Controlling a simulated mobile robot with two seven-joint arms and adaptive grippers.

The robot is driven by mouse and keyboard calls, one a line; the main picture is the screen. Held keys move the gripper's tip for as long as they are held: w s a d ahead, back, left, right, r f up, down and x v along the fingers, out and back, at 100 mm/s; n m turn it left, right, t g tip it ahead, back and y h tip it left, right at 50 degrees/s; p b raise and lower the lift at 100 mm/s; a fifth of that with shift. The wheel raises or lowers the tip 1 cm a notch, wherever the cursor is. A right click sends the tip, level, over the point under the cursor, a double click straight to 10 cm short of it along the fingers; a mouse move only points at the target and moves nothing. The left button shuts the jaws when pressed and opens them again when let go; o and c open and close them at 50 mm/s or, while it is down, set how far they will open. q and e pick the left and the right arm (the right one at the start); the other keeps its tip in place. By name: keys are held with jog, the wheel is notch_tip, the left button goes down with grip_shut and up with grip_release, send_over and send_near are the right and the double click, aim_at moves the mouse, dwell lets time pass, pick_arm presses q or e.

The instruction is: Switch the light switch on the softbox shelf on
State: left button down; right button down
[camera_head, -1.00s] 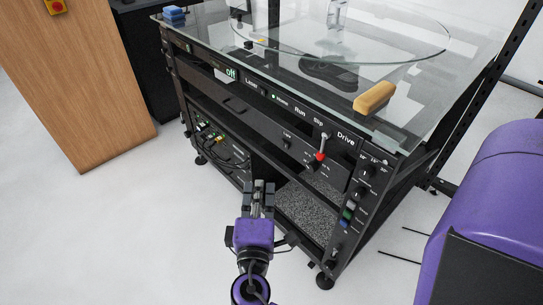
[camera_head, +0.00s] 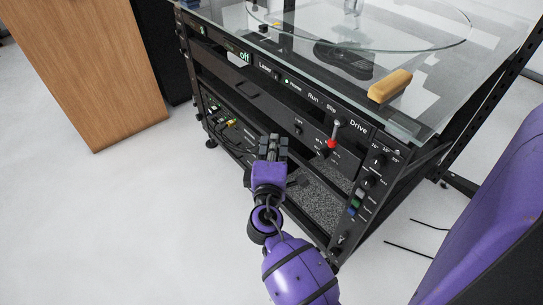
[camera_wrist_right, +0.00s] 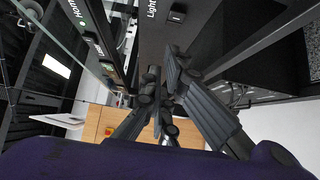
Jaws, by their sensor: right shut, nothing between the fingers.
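The light switch (camera_head: 298,130) is a small dark knob under a "Light" label on the black front panel of the shelf (camera_head: 240,93). In the right wrist view the switch (camera_wrist_right: 177,16) shows at the top edge, beside its label, beyond the fingertips. My right gripper (camera_head: 273,140) is shut and empty, in front of the rack, a little left of and below the switch in the head view. In the wrist view the right gripper's fingers (camera_wrist_right: 162,70) appear apart from the switch. Whether the switch is on or off is too small to tell. My left gripper is not in view.
A red-knobbed lever (camera_head: 332,143) stands out from the panel to the right of the switch. A glass turntable top (camera_head: 300,45) with a tan block (camera_head: 389,86) lies above.

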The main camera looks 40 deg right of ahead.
aim_at(297, 130)
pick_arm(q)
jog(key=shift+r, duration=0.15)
pick_arm(e)
jog(key=shift+d, duration=1.7)
pick_arm(q)
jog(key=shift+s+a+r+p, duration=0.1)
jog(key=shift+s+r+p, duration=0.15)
jog(key=shift+p, duration=0.1)
pick_arm(e)
jog(key=shift+s+d+n+t+y, duration=0.2)
jog(key=shift+d+n+t+y, duration=0.15)
jog(key=shift+n+t+y, duration=0.2)
